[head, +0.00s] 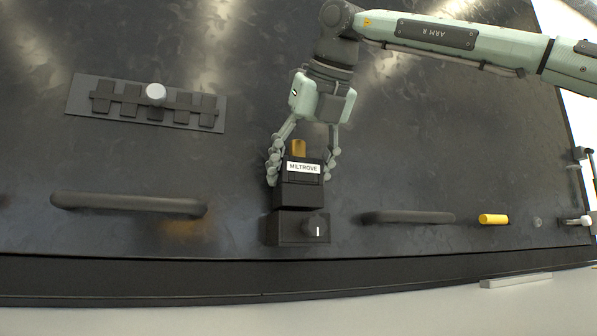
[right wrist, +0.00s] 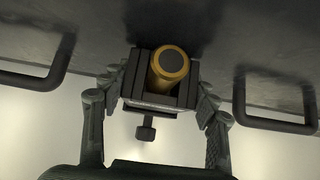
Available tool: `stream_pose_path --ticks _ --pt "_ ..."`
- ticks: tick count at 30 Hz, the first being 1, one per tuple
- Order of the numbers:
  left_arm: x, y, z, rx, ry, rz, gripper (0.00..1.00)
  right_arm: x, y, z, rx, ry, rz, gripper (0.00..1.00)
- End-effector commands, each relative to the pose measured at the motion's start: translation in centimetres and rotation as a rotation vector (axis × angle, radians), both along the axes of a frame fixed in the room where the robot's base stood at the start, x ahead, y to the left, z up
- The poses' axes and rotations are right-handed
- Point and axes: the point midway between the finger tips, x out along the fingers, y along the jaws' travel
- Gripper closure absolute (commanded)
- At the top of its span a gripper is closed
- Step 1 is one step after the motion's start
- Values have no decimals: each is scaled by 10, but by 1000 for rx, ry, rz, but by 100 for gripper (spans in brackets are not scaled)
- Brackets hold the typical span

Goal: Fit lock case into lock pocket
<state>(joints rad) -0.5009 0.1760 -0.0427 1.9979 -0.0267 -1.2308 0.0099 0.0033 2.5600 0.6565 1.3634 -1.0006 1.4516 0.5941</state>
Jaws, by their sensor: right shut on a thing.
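My right gripper (head: 303,168) is closed around a black block with a white MILTROVE label (head: 303,167), which I take for the lock case. A gold cylinder (head: 298,147) stands at the upper end of the block. In the right wrist view the gold cylinder (right wrist: 169,66) sits inside the black block (right wrist: 131,84), with a finger on each side. Whether block and box touch or are joined I cannot tell. My left gripper is out of view.
The dark panel (head: 250,100) carries one bar handle (head: 128,204) on the left and another (head: 408,217) on the right. A slotted black rack (head: 145,103) with a pale knob lies upper left. A yellow cylinder (head: 493,219) is right of the right handle.

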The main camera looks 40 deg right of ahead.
Motion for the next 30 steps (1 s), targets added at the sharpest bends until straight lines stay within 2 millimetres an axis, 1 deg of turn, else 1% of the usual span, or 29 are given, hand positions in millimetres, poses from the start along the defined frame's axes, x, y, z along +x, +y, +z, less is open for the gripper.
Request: stream_pose_path --ticks 5,30 --pt "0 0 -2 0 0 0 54 0 0 -1 0 -4 1 86" --pt "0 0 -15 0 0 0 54 0 0 -18 0 -4 0 86"
